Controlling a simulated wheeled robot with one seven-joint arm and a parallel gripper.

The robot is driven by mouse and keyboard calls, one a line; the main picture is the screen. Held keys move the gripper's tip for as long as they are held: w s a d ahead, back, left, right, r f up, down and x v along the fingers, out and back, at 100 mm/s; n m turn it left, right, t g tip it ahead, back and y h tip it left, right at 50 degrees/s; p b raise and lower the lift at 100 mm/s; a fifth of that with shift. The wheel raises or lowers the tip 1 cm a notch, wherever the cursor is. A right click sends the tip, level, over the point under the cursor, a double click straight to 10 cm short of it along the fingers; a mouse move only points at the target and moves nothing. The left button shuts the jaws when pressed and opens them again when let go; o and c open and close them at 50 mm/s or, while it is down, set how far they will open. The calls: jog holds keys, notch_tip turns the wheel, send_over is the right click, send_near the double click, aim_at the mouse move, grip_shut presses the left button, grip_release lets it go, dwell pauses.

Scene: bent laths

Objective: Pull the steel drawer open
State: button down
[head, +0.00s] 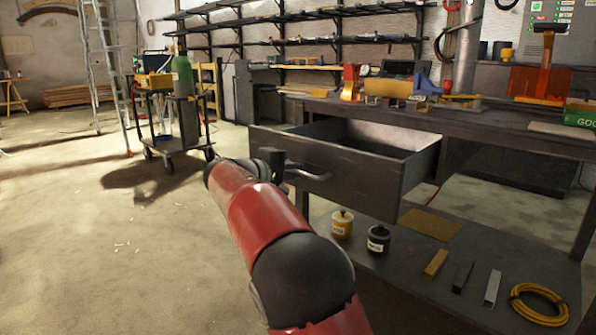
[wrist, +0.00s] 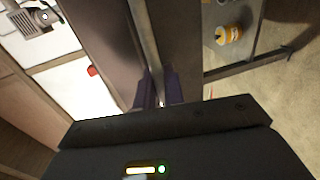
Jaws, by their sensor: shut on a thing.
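The steel drawer (head: 372,178) is dark grey and sits under the workbench top. In the head view it stands pulled out, with its open inside showing from above. Its bar handle (head: 316,177) runs across the front. My gripper (head: 284,166) is at the left part of this handle, partly hidden by my own red arm. In the wrist view the handle (wrist: 147,40) runs down between the fingers of my gripper (wrist: 158,90), which are shut on it. The drawer front (wrist: 105,30) lies beside the bar.
The lower shelf (head: 400,268) holds a yellow pot (head: 342,223), a dark pot (head: 378,239), bars and a yellow cable coil (head: 538,304). A trolley (head: 178,125) stands left; the floor before it is clear.

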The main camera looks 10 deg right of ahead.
jog(key=c, duration=1.6)
grip_release()
jog(key=shift+c, duration=0.2)
jog(key=shift+a, duration=0.1)
jog(key=v, duration=0.7)
jog(key=shift+s+a+p, duration=0.25)
jog(key=shift+p, duration=0.05)
